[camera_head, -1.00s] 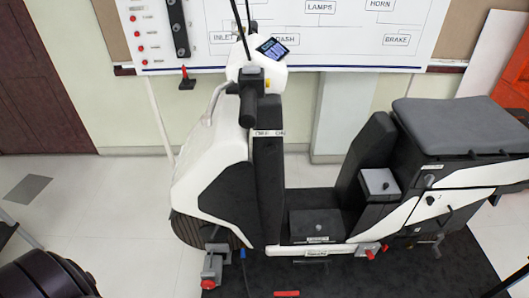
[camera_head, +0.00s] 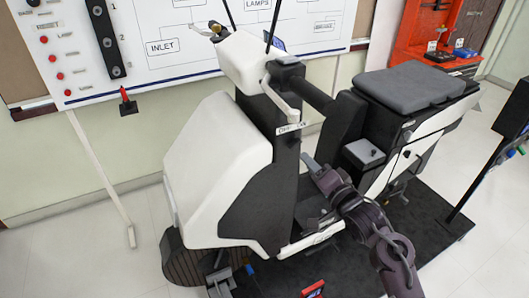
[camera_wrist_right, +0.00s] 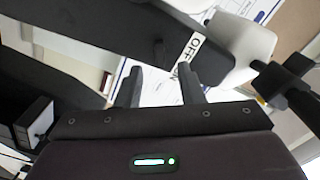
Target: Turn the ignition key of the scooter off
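The white and black scooter (camera_head: 225,155) stands on a dark mat. Its OFF/ON label (camera_head: 290,128) is on the upper dark front column, and it also shows in the right wrist view (camera_wrist_right: 190,58). A small dark stub, perhaps the ignition key (camera_wrist_right: 158,49), sits beside the label on the dark panel; I cannot tell its angle. In the head view I cannot make the key out. My right gripper (camera_head: 311,165) is beside the column, below the label. In the right wrist view its two fingers (camera_wrist_right: 160,88) are apart with nothing between them, short of the stub. My left gripper is not in view.
The handlebar grip (camera_head: 315,96) and brake lever (camera_head: 284,98) are above the right gripper. The seat (camera_head: 410,84) and a small grey-topped box (camera_head: 364,152) are to the right. A whiteboard (camera_head: 190,60) stands behind. A dark stand (camera_head: 478,180) is at far right.

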